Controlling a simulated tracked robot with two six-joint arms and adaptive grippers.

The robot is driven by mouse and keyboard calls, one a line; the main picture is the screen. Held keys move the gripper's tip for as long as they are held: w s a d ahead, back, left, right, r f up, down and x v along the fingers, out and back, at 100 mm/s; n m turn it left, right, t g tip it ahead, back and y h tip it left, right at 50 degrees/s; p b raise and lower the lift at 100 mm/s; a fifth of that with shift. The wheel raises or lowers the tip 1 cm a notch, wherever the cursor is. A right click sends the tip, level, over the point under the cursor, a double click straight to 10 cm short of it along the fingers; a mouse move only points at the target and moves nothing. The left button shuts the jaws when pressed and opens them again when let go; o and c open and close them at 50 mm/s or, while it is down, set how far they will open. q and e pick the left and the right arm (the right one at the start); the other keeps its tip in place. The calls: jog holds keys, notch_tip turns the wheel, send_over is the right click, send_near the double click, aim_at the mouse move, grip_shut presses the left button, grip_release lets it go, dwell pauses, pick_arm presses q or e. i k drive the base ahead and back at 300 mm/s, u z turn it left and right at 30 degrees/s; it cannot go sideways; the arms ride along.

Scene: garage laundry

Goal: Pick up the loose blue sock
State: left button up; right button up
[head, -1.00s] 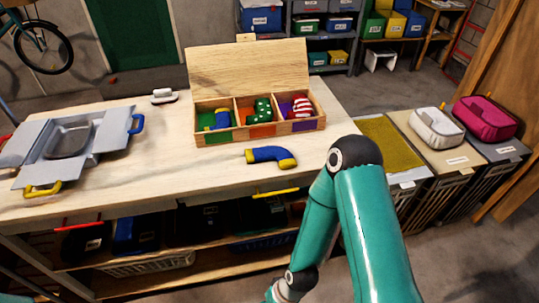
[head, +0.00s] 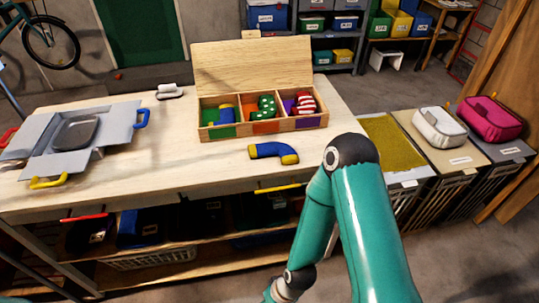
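The loose blue sock (head: 268,150) lies on the pale wooden worktop (head: 200,180) near its front right, in front of the open sock box. It is bent, blue, with yellow ends. The open wooden box (head: 262,130) has three compartments and a raised lid. A blue and yellow sock (head: 226,115) lies in its left compartment, a green dotted one (head: 267,106) in the middle, and a red and white striped one (head: 305,103) in the right. My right arm's elbow rises at the right of the bench; its gripper is below the picture. My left gripper is not in view.
A grey folding case with a tray (head: 75,132) lies at the worktop's left. A white brush-like item (head: 170,91) is at the back. Shelves under the bench hold bins and a basket (head: 150,258). Hampers with a white pouch (head: 438,126) and pink pouch (head: 490,118) stand right.

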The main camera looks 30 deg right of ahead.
aim_at(288, 156)
jog(key=u, duration=0.45)
jog(key=k, duration=1.1)
jog(key=u, duration=0.45)
jog(key=i, duration=0.3)
jog(key=z, duration=1.05)
jog(key=i, duration=1.2)
jog(key=u, duration=0.1)
